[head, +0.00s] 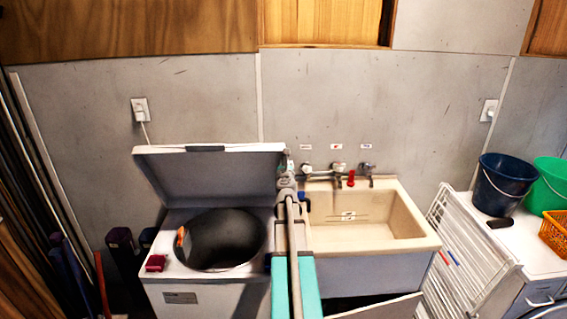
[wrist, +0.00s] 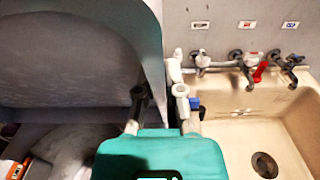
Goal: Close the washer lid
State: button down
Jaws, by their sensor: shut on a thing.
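The washer (head: 200,292) is a white top-loader at the left of the head view, with its dark round drum opening (head: 228,240) uncovered. Its grey lid (head: 212,172) stands raised, tilted back near the wall. In the wrist view the lid (wrist: 65,65) fills the left side. My gripper (head: 286,172) is at the lid's right edge. In the wrist view my gripper (wrist: 160,100) has one finger on each side of that edge and is shut on it. The exact contact is partly hidden.
A cream sink (head: 400,226) with taps (head: 338,168) stands close on the right. A white drying rack (head: 465,250), a blue bucket (head: 502,185) and a green bucket (head: 550,182) are further right. A small red object (head: 156,263) lies on the washer's front left corner.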

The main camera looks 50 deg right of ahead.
jog(key=s+a+f+b, duration=0.2)
jog(key=s+a, duration=0.2)
jog(key=shift+a+f, duration=0.15)
jog(key=shift+a, duration=0.1)
dwell(0.6)
grip_release()
dwell(0.4)
dwell(0.6)
jog(key=s+a+r+p, duration=0.2)
jog(key=s+a, duration=0.3)
jog(key=a, duration=0.1)
dwell(0.8)
dwell(0.6)
